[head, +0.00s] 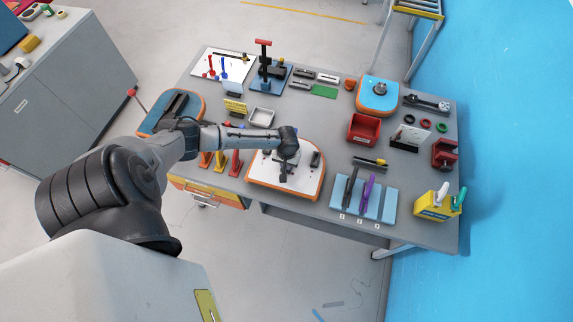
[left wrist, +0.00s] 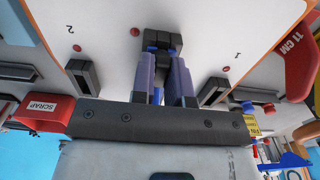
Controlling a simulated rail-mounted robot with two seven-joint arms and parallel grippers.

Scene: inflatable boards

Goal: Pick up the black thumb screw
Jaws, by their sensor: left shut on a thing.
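My left gripper (head: 285,172) is over a white board with an orange rim (head: 302,197) at the front middle of the table. In the left wrist view, the gripper (left wrist: 162,55) has its two purple-grey fingers shut on a small black piece (left wrist: 160,40), which looks like the black thumb screw. The fingers partly hide it, and I cannot tell whether it still touches the white board (left wrist: 125,60). In the head view, my arm and gripper hide it. My right gripper is in neither view.
Black blocks (left wrist: 82,77) and (left wrist: 213,90) stand on the board on both sides of the fingers. A red SCRAP bin (left wrist: 43,112) is near. On the table are a red bin (head: 363,130), a blue tray (head: 390,205) and a yellow box (head: 432,208).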

